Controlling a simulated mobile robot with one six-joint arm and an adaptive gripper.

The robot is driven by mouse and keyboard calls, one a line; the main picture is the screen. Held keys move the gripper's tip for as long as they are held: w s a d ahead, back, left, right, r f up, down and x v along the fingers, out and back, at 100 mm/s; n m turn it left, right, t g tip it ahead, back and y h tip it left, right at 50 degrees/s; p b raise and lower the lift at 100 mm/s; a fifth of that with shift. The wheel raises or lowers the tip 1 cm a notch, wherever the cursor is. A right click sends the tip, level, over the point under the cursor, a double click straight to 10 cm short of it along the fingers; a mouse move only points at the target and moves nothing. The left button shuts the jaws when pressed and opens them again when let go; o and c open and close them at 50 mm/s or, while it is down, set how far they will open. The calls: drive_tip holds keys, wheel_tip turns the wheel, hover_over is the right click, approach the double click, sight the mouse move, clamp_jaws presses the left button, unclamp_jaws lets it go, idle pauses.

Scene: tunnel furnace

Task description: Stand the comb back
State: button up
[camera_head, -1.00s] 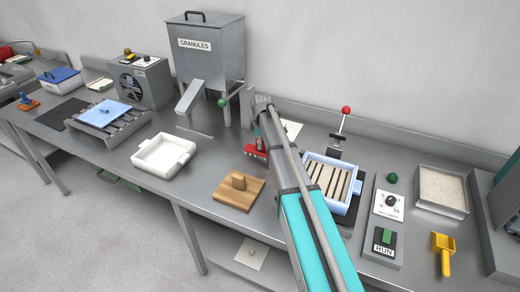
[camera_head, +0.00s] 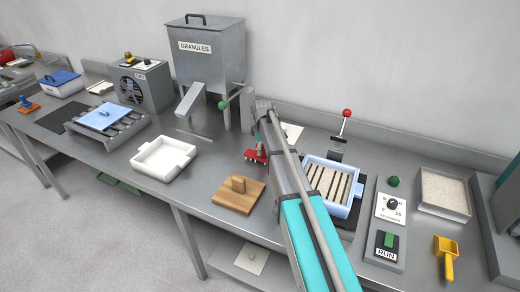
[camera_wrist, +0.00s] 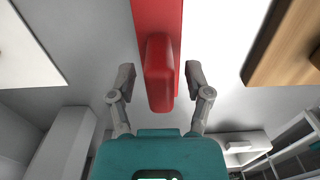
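The red comb (camera_head: 252,156) is on the bench left of the blue tray, partly hidden by my arm. In the wrist view the comb (camera_wrist: 157,15) is a long red bar with a raised red handle. My gripper (camera_wrist: 159,76) is open, with one finger on each side of the handle and a visible gap on both sides. In the head view my arm hides most of the gripper. I cannot tell whether the comb rests in a holder.
A blue tray (camera_head: 311,205) with pale strips stands right of my arm, a red-knobbed lever (camera_head: 344,127) behind it. A wooden block with a handle (camera_head: 238,197) and a white tray (camera_head: 190,156) lie left. The granules hopper (camera_head: 208,67) stands behind.

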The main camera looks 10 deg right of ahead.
drive_tip(key=shift+r, duration=0.2)
wheel_tip(320, 180, up, 12)
drive_tip(key=p, duration=1.2)
idle(0.3)
drive_tip(key=shift+f, duration=0.1)
idle(0.4)
drive_tip(key=s+m, duration=1)
drive_tip(key=s, duration=1.9)
drive_tip(key=shift+s+a+m, duration=0.15)
drive_tip(key=shift+a+m, duration=0.25)
